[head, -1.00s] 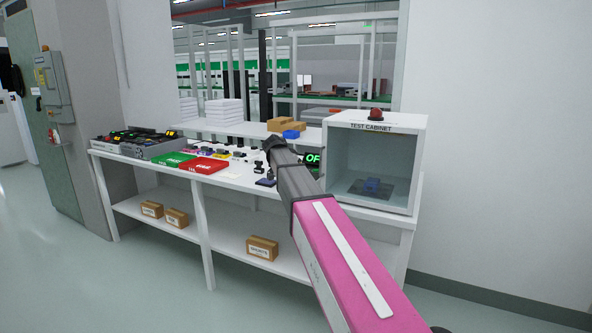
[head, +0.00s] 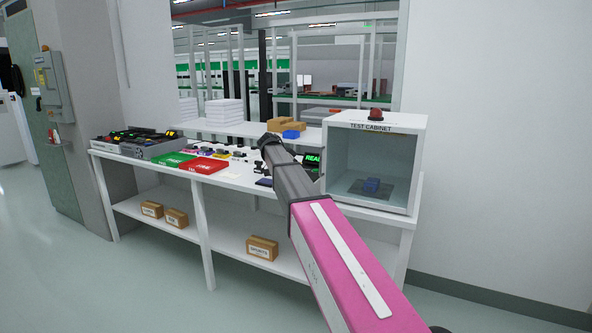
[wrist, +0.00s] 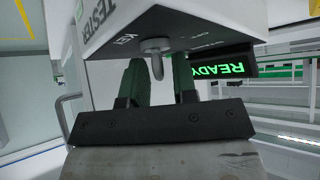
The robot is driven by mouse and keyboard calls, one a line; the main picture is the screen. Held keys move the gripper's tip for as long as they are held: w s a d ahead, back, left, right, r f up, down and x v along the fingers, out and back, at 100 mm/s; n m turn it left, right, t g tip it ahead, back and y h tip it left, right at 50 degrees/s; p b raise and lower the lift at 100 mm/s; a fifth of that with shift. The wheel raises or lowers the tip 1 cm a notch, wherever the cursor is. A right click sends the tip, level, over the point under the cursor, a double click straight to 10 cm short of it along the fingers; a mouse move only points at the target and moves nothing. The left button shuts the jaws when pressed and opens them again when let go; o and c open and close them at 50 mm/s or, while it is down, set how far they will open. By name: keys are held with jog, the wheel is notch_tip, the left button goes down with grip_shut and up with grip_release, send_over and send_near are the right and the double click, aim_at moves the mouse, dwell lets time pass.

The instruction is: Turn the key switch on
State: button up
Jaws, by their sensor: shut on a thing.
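In the wrist view the tester (wrist: 200,20) appears upside down, a pale box marked TESTER and KEY. Its grey key switch (wrist: 157,55) sticks out from the panel. My gripper (wrist: 160,75) is shut on the key switch, one dark finger on each side of it. The tester's display (wrist: 225,68) reads READY in green. In the head view the display (head: 313,160) shows partly, behind my arm, with green letters. There my wrist hides the key and my fingers.
The test cabinet (head: 372,160) with a blue part inside stands right of the tester. Green (head: 173,159) and red (head: 203,166) trays lie on the bench's left half. Small parts lie between them and my arm. Boxes sit on the lower shelf.

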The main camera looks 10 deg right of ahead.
jog(key=shift+s+f, duration=0.1)
jog(key=o, duration=0.6)
jog(key=shift+c, duration=0.2)
jog(key=shift+a, duration=0.1)
jog(key=v, duration=1)
jog(key=shift+a+r, duration=0.2)
jog(key=shift+r, duration=0.1)
jog(key=shift+a, duration=0.1)
